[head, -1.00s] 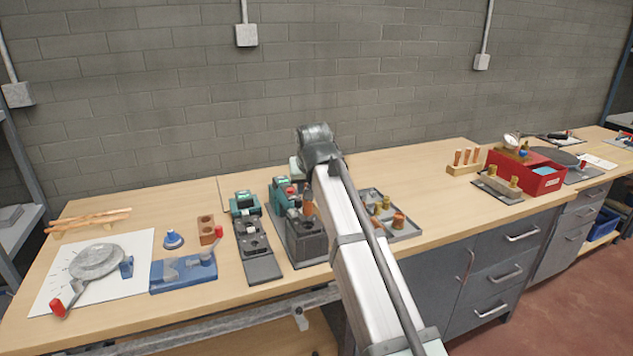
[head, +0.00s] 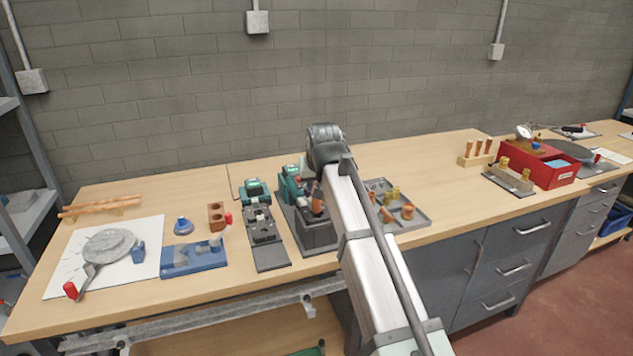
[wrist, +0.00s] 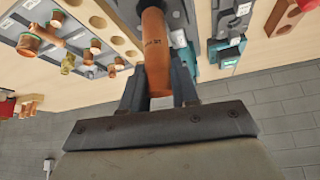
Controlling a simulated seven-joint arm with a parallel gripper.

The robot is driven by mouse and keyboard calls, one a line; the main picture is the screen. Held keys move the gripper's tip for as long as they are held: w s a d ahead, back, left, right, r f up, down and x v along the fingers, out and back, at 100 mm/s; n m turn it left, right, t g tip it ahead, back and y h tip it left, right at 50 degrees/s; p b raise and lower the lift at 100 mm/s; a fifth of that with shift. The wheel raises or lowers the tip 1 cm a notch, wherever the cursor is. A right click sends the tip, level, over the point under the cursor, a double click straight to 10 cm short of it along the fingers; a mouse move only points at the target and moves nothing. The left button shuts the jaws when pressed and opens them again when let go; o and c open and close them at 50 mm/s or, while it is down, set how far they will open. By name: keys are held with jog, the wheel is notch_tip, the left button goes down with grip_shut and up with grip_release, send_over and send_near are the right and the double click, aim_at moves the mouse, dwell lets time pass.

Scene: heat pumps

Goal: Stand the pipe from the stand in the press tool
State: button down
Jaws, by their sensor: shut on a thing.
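My gripper (wrist: 160,92) is shut on a copper pipe (wrist: 154,48), whose far end points away from the jaws. In the head view the pipe (head: 317,197) shows beside my arm, just above the dark block of the press tool (head: 316,236). I cannot tell whether its lower end is inside the tool or only over it. The press tool has a teal body (head: 291,183) behind the block. My fingers are hidden behind my arm in the head view. A wooden stand (head: 470,162) with several upright copper pipes is at the back right.
A grey tray (head: 421,216) with copper and brass fittings lies right of the press tool. Another teal and dark tool (head: 265,240) stands close on its left. A blue fixture (head: 190,261) with a red handle is farther left. Bare bench lies behind the tray.

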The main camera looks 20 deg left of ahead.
aim_at(317, 201)
jog(key=shift+f, duration=2.75)
jog(key=shift+s+d+f, duration=0.1)
jog(key=shift+f, duration=0.1)
dwell(0.4)
